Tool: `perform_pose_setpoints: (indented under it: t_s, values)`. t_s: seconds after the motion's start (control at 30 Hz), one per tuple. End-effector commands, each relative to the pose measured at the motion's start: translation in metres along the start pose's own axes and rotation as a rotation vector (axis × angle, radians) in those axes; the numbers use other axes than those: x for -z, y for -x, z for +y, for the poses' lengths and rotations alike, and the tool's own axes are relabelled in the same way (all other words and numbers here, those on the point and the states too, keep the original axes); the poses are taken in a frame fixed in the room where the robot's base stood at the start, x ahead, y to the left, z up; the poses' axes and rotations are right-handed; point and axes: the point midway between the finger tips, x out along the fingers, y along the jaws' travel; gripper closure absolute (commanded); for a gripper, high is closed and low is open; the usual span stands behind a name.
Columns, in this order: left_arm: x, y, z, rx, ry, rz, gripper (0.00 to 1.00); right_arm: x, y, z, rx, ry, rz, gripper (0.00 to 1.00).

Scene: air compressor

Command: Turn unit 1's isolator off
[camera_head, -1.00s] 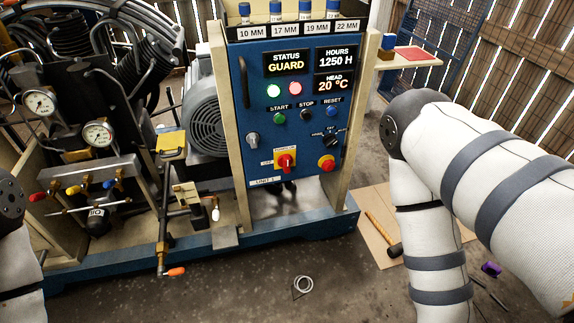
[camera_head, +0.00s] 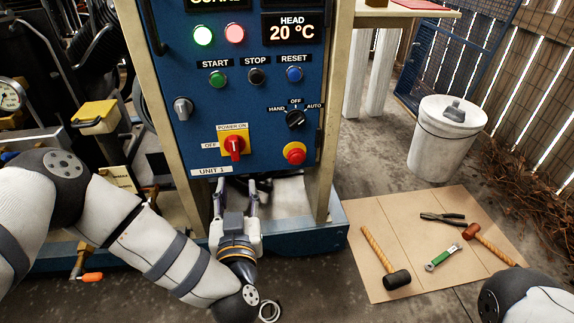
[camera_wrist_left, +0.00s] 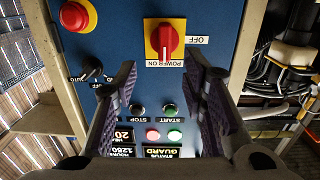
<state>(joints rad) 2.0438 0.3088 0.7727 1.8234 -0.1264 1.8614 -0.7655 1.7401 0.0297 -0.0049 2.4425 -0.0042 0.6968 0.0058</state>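Unit 1's isolator (camera_head: 233,148) is a red rotary handle on a yellow plate, low on the blue panel (camera_head: 262,110) above the "UNIT 1" label. Its handle stands upright, toward "POWER ON"; "OFF" is marked at its left. In the left wrist view, the isolator (camera_wrist_left: 165,40) appears upside down, beyond and between the fingers. My left gripper (camera_head: 236,188) is open and empty, just below the isolator in the head view, with fingers pointing at the panel. The left wrist view shows its fingers (camera_wrist_left: 163,80) wide apart. My right gripper is out of view; only part of that arm shows.
A red mushroom button (camera_head: 294,153) on yellow, a selector (camera_head: 295,119) and a silver key switch (camera_head: 183,108) surround the isolator. START, STOP and RESET buttons sit above. Tools lie on a cardboard sheet (camera_head: 375,285) at right, near a white bin (camera_head: 440,145).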

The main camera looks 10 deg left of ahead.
Motion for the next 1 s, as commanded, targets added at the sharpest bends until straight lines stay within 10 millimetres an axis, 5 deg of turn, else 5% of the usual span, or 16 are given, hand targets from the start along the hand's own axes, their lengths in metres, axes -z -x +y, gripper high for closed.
perform_pose_setpoints:
  t_s: [0.17,0.6,0.97,1.0]
  values:
    - [0.009,-0.02,-0.007,0.041,-0.001,0.04,0.62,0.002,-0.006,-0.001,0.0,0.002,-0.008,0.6]
    - [0.009,-0.117,-0.009,0.035,-0.001,0.034,0.62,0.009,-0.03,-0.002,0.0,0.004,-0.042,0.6]
    - [0.013,-0.127,-0.009,0.032,0.0,0.033,0.62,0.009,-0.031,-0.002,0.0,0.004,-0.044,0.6]
    - [0.013,-0.127,-0.009,0.032,0.0,0.033,0.68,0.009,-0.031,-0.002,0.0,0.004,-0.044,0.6]
